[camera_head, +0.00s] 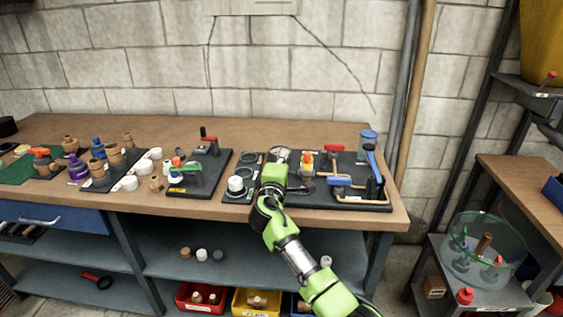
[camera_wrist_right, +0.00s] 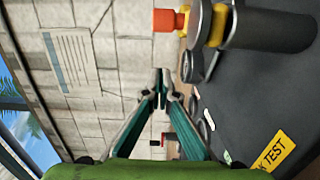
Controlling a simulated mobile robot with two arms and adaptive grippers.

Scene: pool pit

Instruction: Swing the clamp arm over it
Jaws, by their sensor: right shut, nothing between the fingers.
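My right gripper (camera_head: 281,153) reaches over the black board (camera_head: 232,196) on the bench. Its fingers are shut and empty, and the wrist view shows the tips together (camera_wrist_right: 162,78). A yellow and red-orange fitting (camera_head: 306,161) stands just right of the gripper. The wrist view shows a dark cylinder (camera_wrist_right: 268,30) with a yellow band and an orange end, apart from the fingertips. A dark upright piece with a blue handle (camera_head: 372,165) stands at the board's right end. I cannot tell which part is the clamp arm. My left gripper is out of view.
Red (camera_head: 334,148) and blue (camera_head: 340,181) handles lie near copper pipe on the board. A blue can (camera_head: 368,141) stands behind. Another dark board (camera_head: 186,190) with a green-handled piece is to the left. A glass bowl (camera_head: 483,270) sits lower right. The bench's rear strip is clear.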

